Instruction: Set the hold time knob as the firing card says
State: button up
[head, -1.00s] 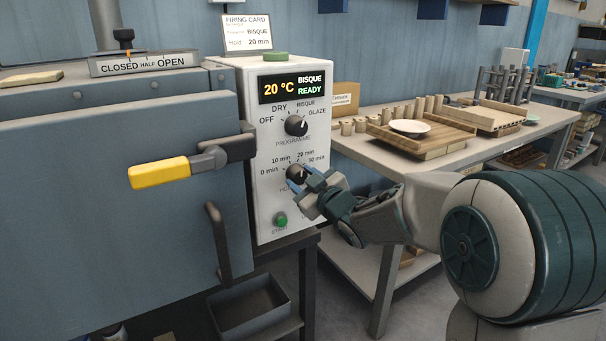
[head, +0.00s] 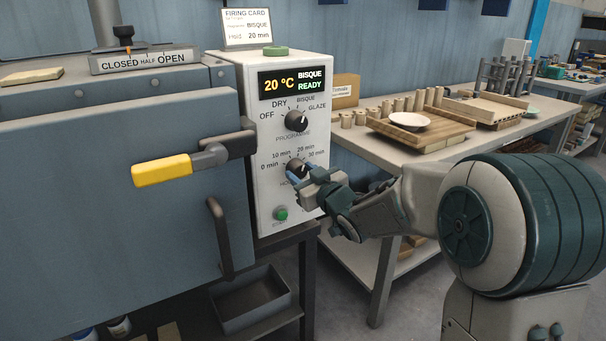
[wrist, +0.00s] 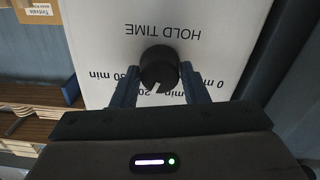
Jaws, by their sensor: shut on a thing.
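The hold time knob (head: 297,168) is the lower black dial on the white control panel (head: 275,225). My gripper (head: 303,178) is at the knob. In the wrist view, the two fingers of my gripper (wrist: 158,84) are shut on the sides of the black knob (wrist: 157,62). Its white pointer shows there, pointing down and slightly left in that upside-down view, toward the 20 min side. Fingers hide part of the scale, so the exact setting is unclear. The firing card (head: 247,24) on top reads BISQUE, hold 20 min.
The programme knob (head: 296,122) sits above, with a display (head: 292,83) reading 20 °C, BISQUE, READY. A green start button (head: 281,213) is below. A yellow-handled door lever (head: 162,170) is at left. A table (head: 350,155) with pottery stands at right.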

jog(key=o, duration=1)
jog(key=p+v, duration=0.1)
jog(key=v, duration=1.3)
jog(key=shift+p, duration=0.4)
jog(key=shift+w, duration=0.1)
jog(key=s+d+r+m+g+h+p, duration=0.4)
jog(key=d+r+m+h+p, duration=0.2)
jog(key=d+r+h+p, duration=0.5)
jog(key=s+m+g+p, duration=0.1)
jog(key=s+g+p, duration=0.1)
jog(key=s+p, duration=0.2)
jog(key=s+r+m+g+p, duration=0.1)
jog(key=s+g+p, duration=0.2)
jog(key=s, duration=0.5)
jog(key=s+r+m+g+y+p, duration=0.1)
jog(key=s+g+p, duration=0.2)
jog(key=s+p, duration=0.2)
jog(key=shift+s+a+r, duration=0.25)
jog(key=shift+s+a, duration=0.05)
jog(key=shift+s, duration=0.35)
